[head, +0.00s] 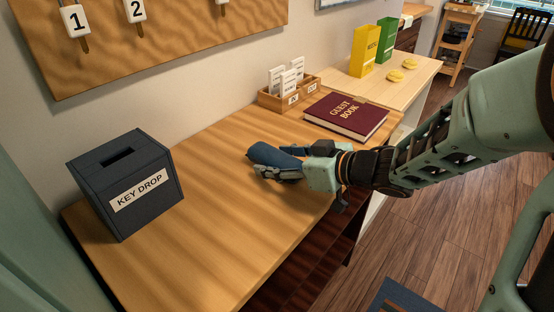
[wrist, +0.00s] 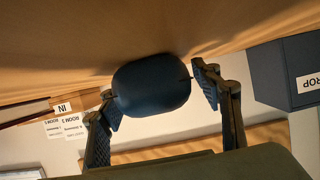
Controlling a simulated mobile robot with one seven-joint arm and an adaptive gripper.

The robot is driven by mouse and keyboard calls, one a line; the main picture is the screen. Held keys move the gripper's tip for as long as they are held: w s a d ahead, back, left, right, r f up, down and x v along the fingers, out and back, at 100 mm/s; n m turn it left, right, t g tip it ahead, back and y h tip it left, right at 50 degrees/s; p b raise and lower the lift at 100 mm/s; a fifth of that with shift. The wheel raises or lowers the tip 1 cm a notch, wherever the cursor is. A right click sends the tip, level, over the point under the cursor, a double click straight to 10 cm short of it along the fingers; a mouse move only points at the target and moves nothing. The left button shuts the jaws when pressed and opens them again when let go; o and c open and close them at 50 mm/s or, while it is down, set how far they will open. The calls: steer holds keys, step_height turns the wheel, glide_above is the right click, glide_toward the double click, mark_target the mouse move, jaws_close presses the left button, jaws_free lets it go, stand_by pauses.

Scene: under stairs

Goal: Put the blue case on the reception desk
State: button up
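The blue case (head: 272,159) is a small dark blue rounded object low over or on the wooden reception desk (head: 225,225); its contact with the top is hard to judge. In the wrist view the case (wrist: 152,87) sits between my two fingers, end-on, close against the desk surface (wrist: 150,25). My gripper (head: 280,162) reaches in from the right, fingers on both sides of the case. In the wrist view my gripper (wrist: 157,92) looks open: a narrow gap shows beside the right finger, while the left finger overlaps the case's edge.
A dark key drop box (head: 128,185) stands at the desk's left. A maroon guest book (head: 347,116) and a wooden card holder (head: 288,94) are at the back right. Yellow (head: 364,50) and green (head: 386,40) boxes stand beyond. The front middle of the desk is clear.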

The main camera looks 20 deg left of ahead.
steer(key=shift+r, duration=0.1)
steer(key=shift+d+r, duration=0.2)
steer(key=p+v, duration=0.3)
steer(key=v, duration=0.8)
steer(key=shift+s+d, duration=0.2)
steer(key=shift+s, duration=0.05)
